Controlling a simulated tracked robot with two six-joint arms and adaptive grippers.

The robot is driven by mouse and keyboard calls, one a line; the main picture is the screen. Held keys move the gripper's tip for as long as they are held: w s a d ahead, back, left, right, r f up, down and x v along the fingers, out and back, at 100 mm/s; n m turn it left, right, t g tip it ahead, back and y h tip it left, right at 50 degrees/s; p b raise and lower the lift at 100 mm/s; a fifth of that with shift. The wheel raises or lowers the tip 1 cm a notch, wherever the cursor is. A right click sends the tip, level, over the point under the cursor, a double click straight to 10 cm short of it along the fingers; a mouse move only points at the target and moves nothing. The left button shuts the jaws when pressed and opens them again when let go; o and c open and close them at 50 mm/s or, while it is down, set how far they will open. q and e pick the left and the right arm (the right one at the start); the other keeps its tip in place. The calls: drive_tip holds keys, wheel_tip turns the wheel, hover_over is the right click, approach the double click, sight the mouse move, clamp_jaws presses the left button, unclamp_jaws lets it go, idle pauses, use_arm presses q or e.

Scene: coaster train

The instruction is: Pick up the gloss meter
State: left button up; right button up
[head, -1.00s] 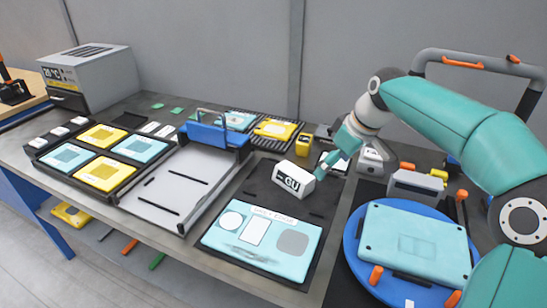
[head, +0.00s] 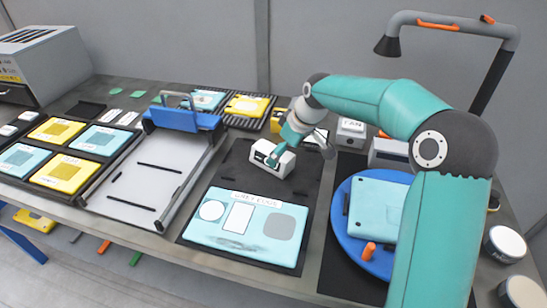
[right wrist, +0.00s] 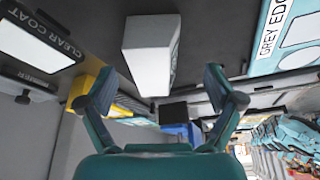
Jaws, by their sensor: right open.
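The gloss meter (head: 265,153), a small white box with a dark display, stands on the dark mat behind the light-blue grey-edge panel (head: 245,224). My right gripper (head: 280,150) is at the meter and partly covers it in the head view. In the right wrist view the meter (right wrist: 150,50) shows as a plain white block ahead of the open fingers (right wrist: 160,82), roughly between their lines. No finger visibly grips it. Whether a finger touches it, I cannot tell. My left gripper is not in view.
The grey tray (head: 150,178) with a blue clamp bar (head: 183,120) lies left of the mat. A blue turntable (head: 340,228) holding a light-blue panel is to the right. A white FAN box (head: 351,131) stands behind. A CLEAR COAT panel (right wrist: 40,45) shows in the right wrist view.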

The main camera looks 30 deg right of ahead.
sight(260, 151)
drive_tip(key=shift+w+d+p+x, duration=0.1)
drive_tip(key=shift+w+p+x, duration=0.05)
drive_tip(key=shift+x, duration=0.8)
drive_tip(key=shift+w+d+p+x, duration=0.1)
drive_tip(key=shift+w+p+x, duration=0.1)
drive_tip(key=shift+x, duration=0.7)
drive_tip(key=shift+w+d+p+x, duration=0.1)
drive_tip(key=shift+p+x, duration=0.05)
drive_tip(key=shift+x, duration=0.8)
drive_tip(key=shift+r, duration=0.2)
drive_tip(key=c, duration=1.5)
drive_tip(key=shift+c, duration=1)
drive_tip(key=shift+r, duration=0.1)
